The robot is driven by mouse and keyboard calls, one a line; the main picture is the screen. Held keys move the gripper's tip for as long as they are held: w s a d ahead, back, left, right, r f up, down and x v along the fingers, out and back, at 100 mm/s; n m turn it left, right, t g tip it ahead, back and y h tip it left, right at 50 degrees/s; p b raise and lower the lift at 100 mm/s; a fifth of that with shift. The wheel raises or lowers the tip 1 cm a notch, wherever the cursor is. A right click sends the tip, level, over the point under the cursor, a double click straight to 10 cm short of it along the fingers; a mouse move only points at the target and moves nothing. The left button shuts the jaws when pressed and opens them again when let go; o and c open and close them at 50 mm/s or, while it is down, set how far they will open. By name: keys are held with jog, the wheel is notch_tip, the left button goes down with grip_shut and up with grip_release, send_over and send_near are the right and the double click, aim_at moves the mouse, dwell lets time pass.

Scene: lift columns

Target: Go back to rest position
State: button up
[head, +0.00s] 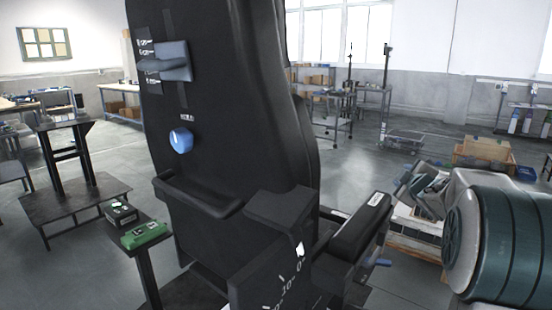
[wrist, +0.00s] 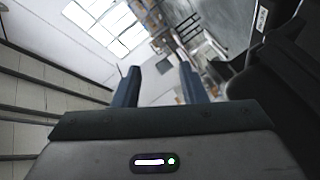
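My gripper (wrist: 159,72) shows in the wrist view with its two blue-grey fingers standing apart and nothing between them. In the head view my arm fills the lower right, and its end lies to the right of the big black seat (head: 225,80), apart from its backrest. The seat carries a blue-grey lever (head: 174,62) beside a marked scale, a round blue knob (head: 181,140) below it, and a numbered dial low on its side. Part of the black seat also shows at the right of the wrist view (wrist: 270,75).
A small stand at the left holds a green box (head: 144,235) and a black box (head: 121,213). A dark metal stand (head: 75,195) is farther left. Wooden crates (head: 482,153) stand behind my arm at the right. Open grey floor lies between the seat and the back benches.

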jog(key=s+a+m+g+p, duration=0.1)
jog(key=s+a+m, duration=0.1)
jog(key=s, duration=0.2)
jog(key=s+a+m+g+h+p, duration=0.1)
jog(key=s+a+m+g, duration=0.1)
jog(key=s, duration=0.2)
jog(key=s+a+m+g+h+p, duration=0.1)
jog(key=s+a+m+g, duration=0.1)
jog(key=s, duration=0.3)
jog(key=shift+a+m, duration=0.3)
jog(key=shift+a, duration=0.25)
jog(key=s+a+f+m+g+y+p, duration=0.1)
jog(key=s+a, duration=0.3)
jog(key=s, duration=0.4)
jog(key=s+a+f+m+g+y+p, duration=0.1)
jog(key=s+a+f+m+g+p, duration=0.1)
jog(key=s, duration=0.7)
jog(key=s+a+f+m+g+y+p, duration=0.1)
jog(key=s+a+f+g+p, duration=0.1)
jog(key=s+a+g, duration=0.3)
jog(key=s+a+f, duration=0.1)
jog(key=s+a, duration=0.1)
jog(key=s, duration=0.2)
jog(key=shift+a+f+y, duration=0.2)
jog(key=shift+f+y, duration=0.1)
jog(key=shift+f, duration=0.05)
jog(key=shift+w, duration=0.1)
